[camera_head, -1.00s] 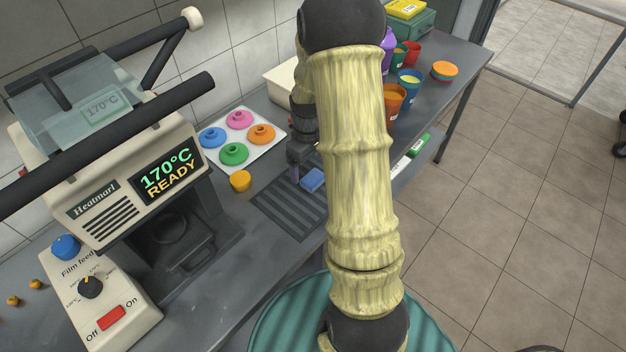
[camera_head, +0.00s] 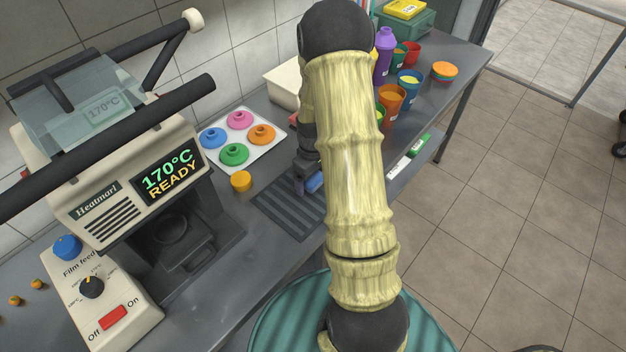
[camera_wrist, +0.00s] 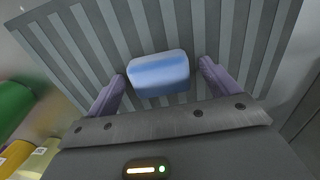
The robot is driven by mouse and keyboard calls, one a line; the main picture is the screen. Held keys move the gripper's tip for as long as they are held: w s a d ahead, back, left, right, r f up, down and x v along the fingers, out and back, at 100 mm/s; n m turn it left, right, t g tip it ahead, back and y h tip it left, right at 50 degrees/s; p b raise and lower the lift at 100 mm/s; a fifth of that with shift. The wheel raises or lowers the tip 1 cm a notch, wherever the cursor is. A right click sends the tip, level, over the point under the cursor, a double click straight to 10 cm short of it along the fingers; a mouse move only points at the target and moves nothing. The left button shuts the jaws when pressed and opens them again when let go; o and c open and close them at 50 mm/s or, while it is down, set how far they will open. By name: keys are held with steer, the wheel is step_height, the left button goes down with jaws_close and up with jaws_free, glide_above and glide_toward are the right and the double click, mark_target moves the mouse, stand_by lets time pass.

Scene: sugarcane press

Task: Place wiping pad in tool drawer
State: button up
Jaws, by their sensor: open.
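The wiping pad, which I take to be the small blue block (camera_head: 315,182), lies on the dark ribbed mat (camera_head: 285,218) on the counter. My gripper (camera_head: 306,186) is low over the mat at the pad, with its fingers pointing down. In the wrist view the pad (camera_wrist: 158,73) sits between the two purple fingers of my open gripper (camera_wrist: 162,76), with a gap at each side. What seems to be the tool drawer (camera_head: 427,152) stands out from the counter's right edge, partly hidden by my arm. A green item and a white item show in it.
A heat-sealing machine (camera_head: 130,185) reading 170°C READY stands at left. A yellow-orange cap (camera_head: 241,181) is left of the mat, and a white tray (camera_head: 215,132) with coloured lids is behind. Cups, including an orange one (camera_head: 391,100), crowd the back right.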

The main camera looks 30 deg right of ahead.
mark_target(313, 178)
steer(key=shift+c, duration=0.5)
steer(key=c, duration=1)
steer(key=shift+r, duration=0.1)
step_height(313, 178, up, 10)
steer(key=shift+f, duration=0.1)
